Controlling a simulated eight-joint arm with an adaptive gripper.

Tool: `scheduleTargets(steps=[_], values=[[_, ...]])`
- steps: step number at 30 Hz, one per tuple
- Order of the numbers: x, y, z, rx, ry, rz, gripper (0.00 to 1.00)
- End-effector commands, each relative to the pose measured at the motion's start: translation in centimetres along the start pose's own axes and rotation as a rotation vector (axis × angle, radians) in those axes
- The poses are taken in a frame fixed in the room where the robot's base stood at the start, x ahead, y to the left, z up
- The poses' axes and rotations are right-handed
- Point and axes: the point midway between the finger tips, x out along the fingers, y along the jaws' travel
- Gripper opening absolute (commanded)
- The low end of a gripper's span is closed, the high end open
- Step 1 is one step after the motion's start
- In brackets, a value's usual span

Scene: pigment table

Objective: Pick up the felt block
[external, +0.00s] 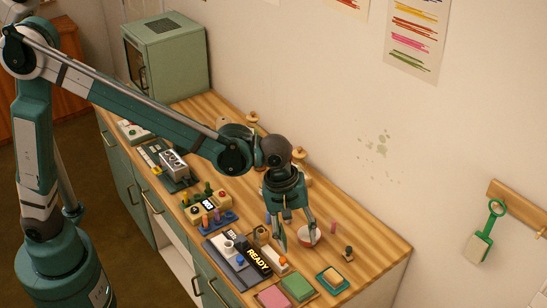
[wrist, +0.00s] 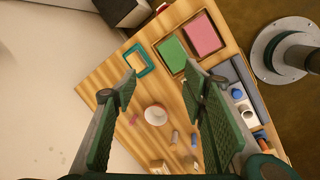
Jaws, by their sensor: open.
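No single piece is clearly marked as the felt block. The likeliest are a flat green pad (external: 297,287) and a flat pink pad (external: 273,298), side by side at the table's front edge. The green pad (wrist: 172,52) and pink pad (wrist: 203,36) also show in the wrist view, beyond my fingertips. My gripper (external: 298,240) is open and points down above the table, near a white bowl with a red outer side (external: 309,237). In the wrist view, my gripper (wrist: 161,82) has nothing between its fingers, and the bowl (wrist: 155,115) shows below.
A teal-rimmed tray with a yellowish middle (external: 332,280) lies right of the green pad. A small dark-topped piece (external: 347,253) stands near the right edge. A black READY sign (external: 258,262) and a white-and-orange piece (external: 275,260) stand left of the pads.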

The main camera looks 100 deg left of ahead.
Motion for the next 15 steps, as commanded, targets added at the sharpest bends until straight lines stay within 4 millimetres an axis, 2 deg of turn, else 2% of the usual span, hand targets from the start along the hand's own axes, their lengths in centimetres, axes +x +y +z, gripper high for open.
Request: scheduleTargets(steps=[3,15], values=[[1.7,1.6,-0.6,-0.08,-0.001,-0.019,0.43],[8.1,5.8,-2.4,-0.359,0.003,-0.083,0.43]])
